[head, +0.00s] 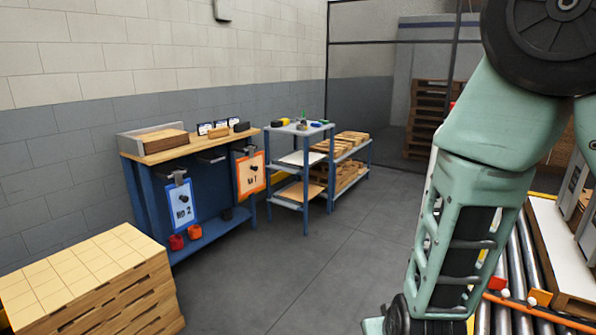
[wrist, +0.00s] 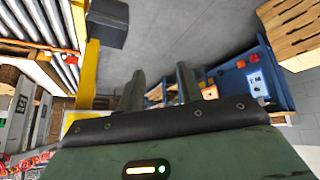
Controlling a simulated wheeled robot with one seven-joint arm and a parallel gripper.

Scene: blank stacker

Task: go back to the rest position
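My gripper (wrist: 162,88) shows in the wrist view with its two dark fingers apart and nothing between them. It is clear of every surface, with the grey floor and the blue workbench beyond it. In the head view my green arm hangs down on the right side, and the gripper itself is not clearly visible there.
A blue workbench (head: 158,158) with clipboards stands along the wall, a grey shelf cart (head: 306,165) beside it. Stacked wooden blanks (head: 85,270) are at the lower left. A roller conveyor (head: 515,255) lies right, close to my arm. The middle floor (head: 320,255) is free.

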